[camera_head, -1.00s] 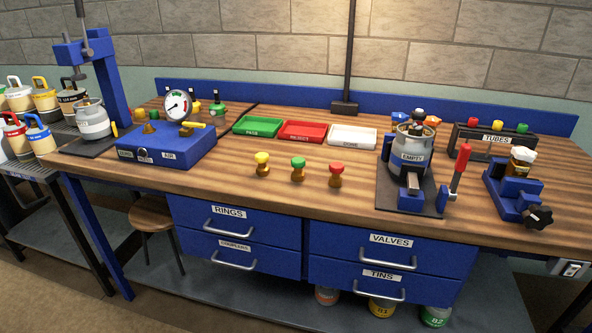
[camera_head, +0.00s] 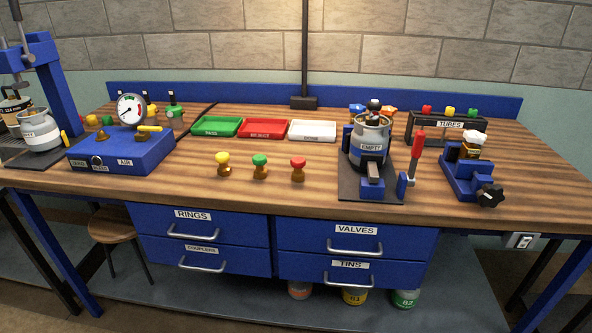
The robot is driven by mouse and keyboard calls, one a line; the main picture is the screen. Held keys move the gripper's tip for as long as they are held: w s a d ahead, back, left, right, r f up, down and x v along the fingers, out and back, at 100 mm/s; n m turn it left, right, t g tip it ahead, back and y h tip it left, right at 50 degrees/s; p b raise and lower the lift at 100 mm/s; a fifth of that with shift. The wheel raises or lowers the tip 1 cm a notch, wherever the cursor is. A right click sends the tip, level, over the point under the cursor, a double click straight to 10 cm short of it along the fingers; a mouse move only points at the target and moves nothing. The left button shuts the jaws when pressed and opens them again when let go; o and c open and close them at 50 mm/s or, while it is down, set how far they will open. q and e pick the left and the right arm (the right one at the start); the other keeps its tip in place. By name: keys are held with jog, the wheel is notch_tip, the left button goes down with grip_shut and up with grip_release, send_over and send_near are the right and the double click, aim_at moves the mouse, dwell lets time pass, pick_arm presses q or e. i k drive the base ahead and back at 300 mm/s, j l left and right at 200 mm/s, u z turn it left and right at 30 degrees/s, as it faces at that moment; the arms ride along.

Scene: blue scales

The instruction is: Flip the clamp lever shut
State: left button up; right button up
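The clamp stands on a dark base plate (camera_head: 352,188) on the right half of the bench. Its lever has a red handle (camera_head: 417,147) that points up, tilted slightly, on a blue and metal pivot (camera_head: 406,184) at the plate's right edge. A metal canister labelled EMPTY (camera_head: 370,140) stands upright on the plate, with a blue block with a metal bar (camera_head: 373,183) in front of it. Neither of my grippers shows in the head view.
A blue vise with a black knob (camera_head: 489,195) stands right of the lever. A black TUBES rack (camera_head: 447,127) is behind. Green (camera_head: 216,127), red (camera_head: 263,129) and white (camera_head: 312,131) trays and several coloured knobs lie to the left. The front bench strip is clear.

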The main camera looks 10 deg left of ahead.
aim_at(419, 138)
jog(key=l+u, duration=0.15)
jog(key=u, duration=0.3)
jog(key=l+u, duration=0.15)
jog(key=u, duration=0.35)
jog(key=l+u, duration=0.15)
jog(key=u, duration=0.3)
jog(key=k+l+u, duration=0.15)
jog(key=l+u, duration=0.15)
jog(key=k+l+u, duration=0.4)
jog(key=l, duration=0.2)
jog(key=k+l+u, duration=0.1)
jog(key=k+l, duration=0.8)
jog(key=l, duration=0.2)
jog(key=u, duration=0.05)
